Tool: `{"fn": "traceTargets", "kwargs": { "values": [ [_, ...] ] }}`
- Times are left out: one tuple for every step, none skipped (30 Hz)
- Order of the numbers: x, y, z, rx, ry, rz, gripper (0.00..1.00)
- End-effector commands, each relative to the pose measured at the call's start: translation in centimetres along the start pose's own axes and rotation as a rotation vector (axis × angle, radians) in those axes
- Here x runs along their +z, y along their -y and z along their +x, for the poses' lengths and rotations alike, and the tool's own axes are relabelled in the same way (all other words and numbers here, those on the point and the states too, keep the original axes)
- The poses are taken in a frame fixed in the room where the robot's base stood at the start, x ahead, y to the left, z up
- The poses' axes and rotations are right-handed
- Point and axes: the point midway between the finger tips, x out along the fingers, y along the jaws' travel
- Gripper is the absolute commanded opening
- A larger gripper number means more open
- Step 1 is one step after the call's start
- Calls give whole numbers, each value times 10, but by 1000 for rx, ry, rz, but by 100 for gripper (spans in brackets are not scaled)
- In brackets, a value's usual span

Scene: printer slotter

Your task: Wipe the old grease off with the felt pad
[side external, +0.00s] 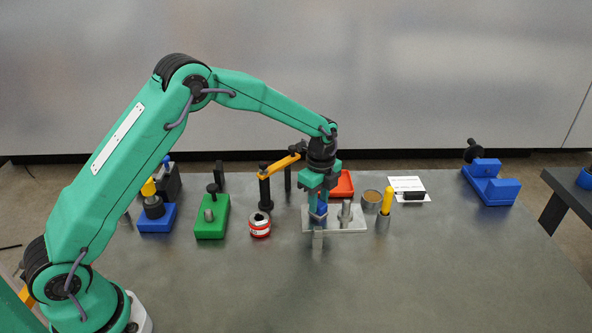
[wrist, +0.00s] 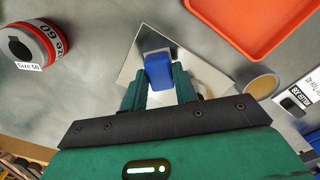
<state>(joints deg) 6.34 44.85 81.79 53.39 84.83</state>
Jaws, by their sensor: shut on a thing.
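My gripper (side external: 318,207) is shut on a blue block (wrist: 158,70), with one finger on each side of it. The block also shows between the fingers in the side view (side external: 323,208). It may be the felt pad's grip; a grey part shows at its far end in the wrist view. Under it is a shiny metal plate (side external: 345,227) with short upright metal posts (side external: 345,212). The block is over the plate; whether its underside touches is hidden. I cannot make out any grease on the plate.
A red tray (side external: 342,185) is behind the plate, and a round tin (side external: 371,200) and a yellow-handled tool (side external: 387,200) stand to its right. A red-and-white can (side external: 260,224), a black post with an orange arm (side external: 265,190) and a green block (side external: 212,218) are left. The front table is clear.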

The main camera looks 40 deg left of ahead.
Motion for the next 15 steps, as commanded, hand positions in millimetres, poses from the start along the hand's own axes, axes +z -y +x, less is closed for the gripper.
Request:
{"fn": "traceTargets", "kwargs": {
  "values": [
    [4, 3, 1, 0, 0, -2, 3],
    [5, 5, 1, 0, 0, -2, 3],
    [8, 7, 1, 0, 0, -3, 3],
    [10, 9, 1, 0, 0, -3, 3],
    [11, 11, 1, 0, 0, -3, 3],
    [14, 13, 1, 1, 0, -3, 3],
    [16, 14, 1, 0, 0, -3, 3],
    [18, 16, 1, 0, 0, -3, 3],
    [13, 12, 1, 1, 0, 0, 3],
    [11, 10, 2, 2, 0, 0, 3],
    [9, 8, 1, 2, 0, 0, 3],
    [6, 6, 1, 1, 0, 1, 3],
    [4, 4, 2, 1, 0, 1, 3],
    [2, 2, 2, 2, 0, 2, 3],
    [0, 0, 2, 2, 0, 2, 3]
  ]
}}
